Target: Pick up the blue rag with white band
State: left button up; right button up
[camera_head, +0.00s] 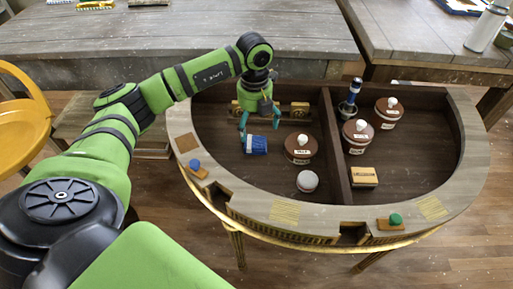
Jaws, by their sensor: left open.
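The blue rag with a white band (258,145) lies in the left compartment of the half-round console (470,165), near its left side. My left gripper (259,124) points down just behind the rag in the picture, with its teal fingers spread and nothing between them. The left fingertip comes close to the rag's far left edge; I cannot tell whether it touches. My right gripper is out of view.
Brown lidded pots (301,148) stand right of the rag and beyond the divider (333,140). A small white-topped jar (307,181) is in front. A blue-and-silver upright object (350,98) and a yellow-topped block (364,177) are in the right compartment.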

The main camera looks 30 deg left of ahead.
aim_at(256, 141)
pick_arm(q)
jog(key=f, duration=0.3)
jog(key=f+p, duration=0.1)
jog(key=f, duration=0.1)
jog(key=shift+s+d+f, duration=0.2)
jog(key=shift+s+d, duration=0.05)
jog(key=shift+f, duration=0.35)
jog(key=shift+c, duration=0.4)
jog(key=c, duration=1)
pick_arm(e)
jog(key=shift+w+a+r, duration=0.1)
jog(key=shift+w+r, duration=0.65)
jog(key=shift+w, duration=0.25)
